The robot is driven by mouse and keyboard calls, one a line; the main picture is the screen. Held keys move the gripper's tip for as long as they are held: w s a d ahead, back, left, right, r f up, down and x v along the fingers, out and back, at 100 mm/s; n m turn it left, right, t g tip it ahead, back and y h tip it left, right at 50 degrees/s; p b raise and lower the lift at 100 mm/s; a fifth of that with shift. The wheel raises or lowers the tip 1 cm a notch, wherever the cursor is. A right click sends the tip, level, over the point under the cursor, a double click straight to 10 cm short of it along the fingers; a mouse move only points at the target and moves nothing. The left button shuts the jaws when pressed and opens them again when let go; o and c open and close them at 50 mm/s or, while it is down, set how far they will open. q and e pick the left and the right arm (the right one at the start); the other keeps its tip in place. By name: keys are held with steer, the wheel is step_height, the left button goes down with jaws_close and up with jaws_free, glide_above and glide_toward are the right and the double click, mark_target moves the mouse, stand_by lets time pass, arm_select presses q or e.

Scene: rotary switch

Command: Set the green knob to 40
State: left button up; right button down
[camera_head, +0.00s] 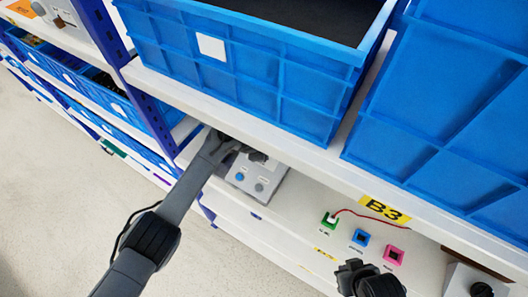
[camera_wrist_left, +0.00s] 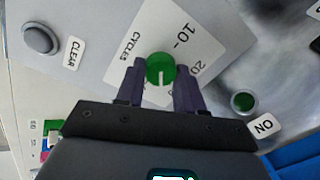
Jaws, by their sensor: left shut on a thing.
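The green knob (camera_wrist_left: 160,68) sits on a white dial plate (camera_wrist_left: 188,38) marked CYCLES, 10 and 20 in the left wrist view. Its white pointer line faces down in that picture, toward my gripper's base. Other dial numbers are hidden behind my gripper. My left gripper (camera_head: 240,150) is shut on the knob, with one dark finger on each side. In the head view it reaches the grey control box (camera_head: 256,180) under the shelf and hides the knob. My right gripper (camera_head: 358,273) is at the bottom of the head view, away from the box; its finger opening is unclear.
A grey CLEAR button (camera_wrist_left: 40,38) and a green ON button (camera_wrist_left: 243,102) flank the dial. Blue crates (camera_head: 240,65) stand on the shelf above. Green, blue and pink sockets (camera_head: 393,254) lie right of the box, with a red cable (camera_head: 365,213).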

arm_select(q)
steer(key=m+b, duration=0.2)
steer(key=m, duration=0.2)
steer(key=shift+f, duration=0.15)
steer(key=shift+a+m+b, duration=0.1)
steer(key=shift+m+b, duration=0.95)
steer(key=shift+m, duration=0.55)
steer(key=o, duration=1)
steer(key=shift+o, duration=0.2)
steer(key=shift+r, duration=0.25)
